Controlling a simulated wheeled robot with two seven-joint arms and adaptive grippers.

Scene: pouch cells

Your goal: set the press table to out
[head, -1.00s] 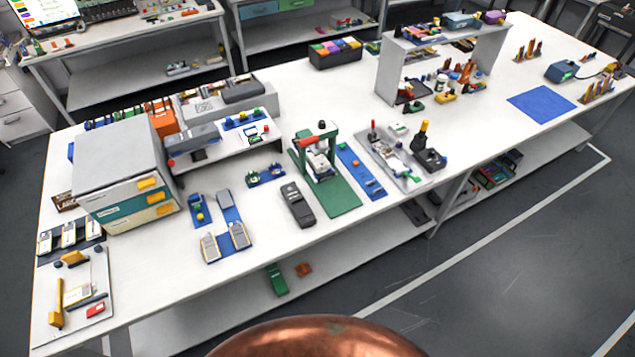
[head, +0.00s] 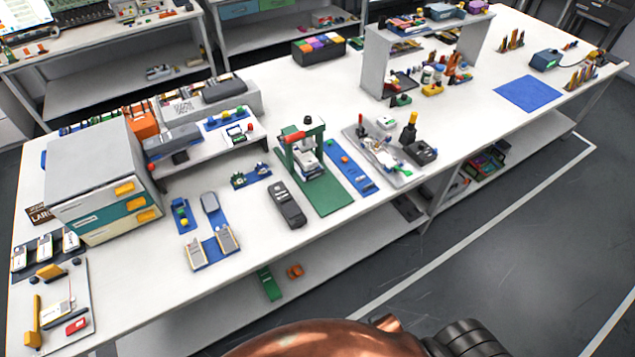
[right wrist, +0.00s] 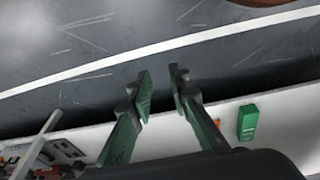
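The green press (head: 303,150) stands upright near the middle of the white table's front part, on a long green base plate (head: 328,199). A red-tipped handle shows at its top. A white and grey block, seemingly its table (head: 308,163), sits under the frame; how far in or out it is I cannot tell. My left gripper is in neither view now. My right gripper (right wrist: 161,82) shows in the right wrist view with its two green fingers apart and nothing between them. It is over the grey floor, away from the press.
A dark handheld device (head: 287,205) lies just left of the press base. A blue strip (head: 350,167) and a grey tray (head: 366,170) with tools lie to its right. A green block (head: 270,284) lies on the lower shelf. The table's front edge is clear.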

